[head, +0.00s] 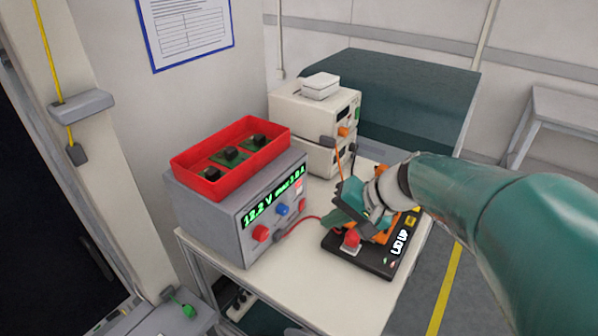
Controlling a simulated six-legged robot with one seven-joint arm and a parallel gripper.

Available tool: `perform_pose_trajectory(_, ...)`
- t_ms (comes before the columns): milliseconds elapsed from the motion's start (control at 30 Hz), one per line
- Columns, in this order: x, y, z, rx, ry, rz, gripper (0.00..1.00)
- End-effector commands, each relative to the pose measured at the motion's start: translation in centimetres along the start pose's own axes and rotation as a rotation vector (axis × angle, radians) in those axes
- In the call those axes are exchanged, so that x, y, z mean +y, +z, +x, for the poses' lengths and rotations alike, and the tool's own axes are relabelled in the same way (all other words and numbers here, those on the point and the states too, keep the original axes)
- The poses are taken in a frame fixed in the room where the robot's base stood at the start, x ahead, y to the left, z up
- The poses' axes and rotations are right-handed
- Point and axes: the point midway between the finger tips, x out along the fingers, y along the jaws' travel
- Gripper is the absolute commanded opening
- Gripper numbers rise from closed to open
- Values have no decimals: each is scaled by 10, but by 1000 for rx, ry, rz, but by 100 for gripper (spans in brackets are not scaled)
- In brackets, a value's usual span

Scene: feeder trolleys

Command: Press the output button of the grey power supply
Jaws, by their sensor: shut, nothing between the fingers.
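The grey power supply (212,231) stands on the left of the trolley top, its front turned to the right. Its green-lit display (272,199) reads about 12.2 V; the rest is hard to read. Below are a red knob (260,233), a blue knob (282,209) and a small red part (302,205). A small pale and reddish button (299,187) sits near the display's right end; I cannot read any label on it. My gripper (338,217) is shut and empty, to the right of the front panel and apart from it, over the black fixture.
A red tray (181,169) with several boards sits on the supply. The black fixture (345,257), showing "LID UP", has a red button (351,239). Cream instruments (287,113) stand behind. A red lead (303,219) crosses the top. The front of the trolley top (290,285) is clear.

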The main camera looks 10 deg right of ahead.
Motion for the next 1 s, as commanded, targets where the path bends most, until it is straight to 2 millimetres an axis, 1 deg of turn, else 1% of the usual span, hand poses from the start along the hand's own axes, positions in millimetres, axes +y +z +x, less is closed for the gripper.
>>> perform_pose_trajectory(33,5,-13,3,8,-32,40,0)
perform_pose_trajectory(167,15,-46,8,41,-121,123,0)
perform_pose_trajectory(300,30,-80,10,92,-207,206,0)
perform_pose_trajectory(400,40,-100,10,126,-254,248,0)
perform_pose_trajectory(500,47,-114,10,151,-284,275,0)
perform_pose_trajectory(633,50,-120,10,166,-300,287,0)
perform_pose_trajectory(1000,49,-120,12,165,-300,286,0)
